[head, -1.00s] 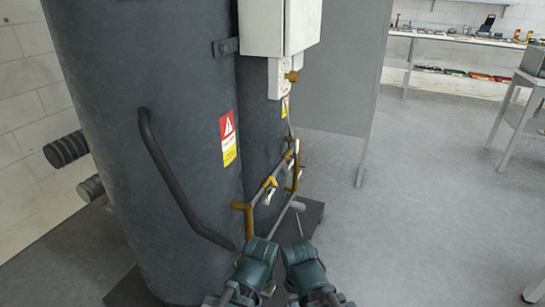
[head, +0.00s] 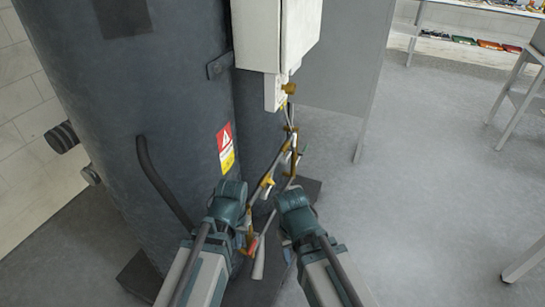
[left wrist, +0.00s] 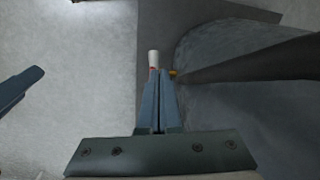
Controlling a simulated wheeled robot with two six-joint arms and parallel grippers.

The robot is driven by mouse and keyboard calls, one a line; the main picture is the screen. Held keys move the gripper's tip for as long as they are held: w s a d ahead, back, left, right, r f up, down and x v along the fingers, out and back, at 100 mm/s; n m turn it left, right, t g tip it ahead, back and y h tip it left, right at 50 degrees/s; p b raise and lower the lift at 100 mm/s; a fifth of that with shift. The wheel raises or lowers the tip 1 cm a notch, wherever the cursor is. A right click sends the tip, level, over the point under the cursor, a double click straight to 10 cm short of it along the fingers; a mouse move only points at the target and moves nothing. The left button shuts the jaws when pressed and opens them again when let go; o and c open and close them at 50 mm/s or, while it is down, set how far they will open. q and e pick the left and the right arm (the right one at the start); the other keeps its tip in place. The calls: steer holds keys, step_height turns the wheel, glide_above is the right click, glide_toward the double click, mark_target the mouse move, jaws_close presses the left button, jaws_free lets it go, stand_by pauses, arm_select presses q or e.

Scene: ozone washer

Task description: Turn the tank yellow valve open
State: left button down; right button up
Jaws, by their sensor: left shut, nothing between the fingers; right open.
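The dark grey tank (head: 165,110) fills the left of the head view. Yellow valve fittings (head: 267,181) run down the thin pipes at its right side. A white handle with a red part (head: 259,262) shows low between my arms in the head view. In the left wrist view the white handle (left wrist: 153,58) stands just beyond my left fingertips, with a small yellow piece (left wrist: 172,73) beside it. My left gripper (left wrist: 160,72) is shut and empty; I cannot tell whether it touches the handle. My right gripper's fingers are mostly hidden in the head view; a blue finger (left wrist: 20,87) shows in the left wrist view.
A white box (head: 275,35) is mounted above the pipes. A curved dark handrail (head: 160,180) stands out from the tank. A grey panel (head: 340,75) is behind.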

arm_select(q)
steer(key=w+r+p, duration=0.3)
steer(key=r+p, duration=0.2)
steer(key=r, duration=0.3)
step_height(320, 180, up, 8)
steer(key=m+t+h+p, duration=0.2)
steer(key=m+t+p, duration=0.25)
steer(key=p, duration=0.25)
glide_above(268, 181)
steer(key=s, duration=0.1)
arm_select(e)
step_height(268, 181, up, 14)
arm_select(q)
steer(key=shift+g, duration=0.35)
steer(key=b+x, duration=0.9)
steer(key=x, duration=0.1)
steer(key=shift+d+f+b, duration=0.15)
steer(key=shift+f+b, duration=0.1)
steer(key=shift+b, duration=0.1)
arm_select(e)
step_height(268, 181, down, 9)
arm_select(q)
steer(key=shift+r, duration=0.1)
steer(key=shift+s, duration=0.1)
arm_select(e)
steer(key=shift+f, duration=0.15)
arm_select(q)
steer(key=shift+s, duration=0.15)
arm_select(e)
steer(key=shift+f, duration=0.25)
